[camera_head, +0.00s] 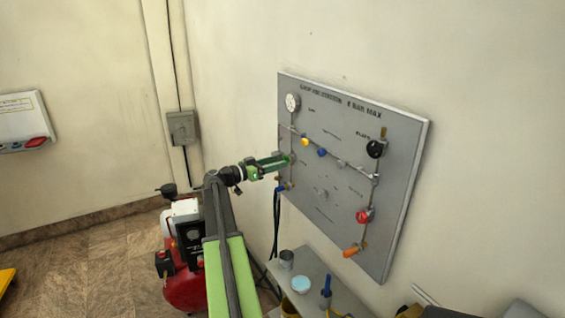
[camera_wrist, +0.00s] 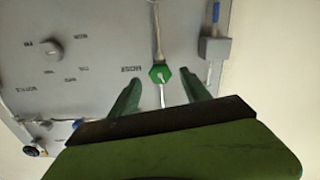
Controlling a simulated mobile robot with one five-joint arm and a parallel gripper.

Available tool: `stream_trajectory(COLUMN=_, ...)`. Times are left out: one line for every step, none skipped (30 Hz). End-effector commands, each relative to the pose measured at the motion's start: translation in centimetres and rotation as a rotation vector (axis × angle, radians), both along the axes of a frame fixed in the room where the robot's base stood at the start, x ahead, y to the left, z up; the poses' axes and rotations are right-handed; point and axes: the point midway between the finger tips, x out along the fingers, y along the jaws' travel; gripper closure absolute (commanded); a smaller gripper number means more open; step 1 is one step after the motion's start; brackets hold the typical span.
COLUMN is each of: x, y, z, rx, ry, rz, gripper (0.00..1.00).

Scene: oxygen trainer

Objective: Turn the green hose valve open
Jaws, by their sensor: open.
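The green hose valve (camera_wrist: 160,73) is a small green hexagonal knob on a thin metal pipe, beside a printed label in the wrist view. My gripper (camera_wrist: 162,81) is open, with one green finger on each side of the valve and a visible gap to it on both sides. I cannot tell whether the fingers are deep enough to surround it. In the head view my gripper (camera_head: 286,160) reaches the left edge of the grey panel (camera_head: 405,160) and mostly hides the valve there.
The panel also carries a gauge (camera_head: 292,102), a black knob (camera_head: 375,149), a red knob (camera_head: 364,216) and an orange handle (camera_head: 353,251). A shelf (camera_head: 318,270) with a cyan-lidded pot (camera_head: 301,284) stands below. A red compressor (camera_head: 186,291) is beside my arm.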

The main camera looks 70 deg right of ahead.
Motion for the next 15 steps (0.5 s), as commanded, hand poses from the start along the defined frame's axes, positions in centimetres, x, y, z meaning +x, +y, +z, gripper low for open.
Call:
stream_trajectory(x=-0.6, y=-0.8, z=0.0, rx=0.000, ry=0.000, rz=-0.002, gripper=0.45)
stream_trajectory(x=-0.9, y=-1.2, z=0.0, rx=0.000, ry=0.000, rz=-0.002, gripper=0.45)
stream_trajectory(x=-1.2, y=-1.7, z=0.0, rx=0.000, ry=0.000, rz=-0.002, gripper=0.45)
stream_trajectory(x=-1.4, y=-1.9, z=0.0, rx=0.000, ry=0.000, rz=-0.001, gripper=0.45)
stream_trajectory(x=-1.6, y=-2.1, z=0.0, rx=0.000, ry=0.000, rz=-0.001, gripper=0.45)
stream_trajectory(x=-1.8, y=-2.4, z=0.0, rx=0.000, ry=0.000, rz=-0.001, gripper=0.45)
stream_trajectory(x=-1.9, y=-2.5, z=0.0, rx=0.000, ry=0.000, rz=-0.001, gripper=0.45)
stream_trajectory(x=-2.0, y=-2.6, z=0.0, rx=0.000, ry=0.000, rz=-0.001, gripper=0.45)
stream_trajectory(x=-2.1, y=-2.7, z=0.0, rx=0.000, ry=0.000, rz=-0.001, gripper=0.45)
stream_trajectory(x=-2.1, y=-2.7, z=0.0, rx=0.000, ry=0.000, rz=-0.001, gripper=0.45)
stream_trajectory(x=-2.1, y=-2.7, z=0.0, rx=0.000, ry=0.000, rz=-0.001, gripper=0.45)
stream_trajectory(x=-2.1, y=-2.7, z=0.0, rx=0.000, ry=0.000, rz=-0.001, gripper=0.45)
stream_trajectory(x=-2.1, y=-2.7, z=0.0, rx=0.000, ry=0.000, rz=-0.001, gripper=0.45)
stream_trajectory(x=-2.1, y=-2.7, z=0.0, rx=0.000, ry=0.000, rz=-0.001, gripper=0.45)
stream_trajectory(x=-2.1, y=-2.7, z=0.0, rx=0.000, ry=0.000, rz=-0.001, gripper=0.45)
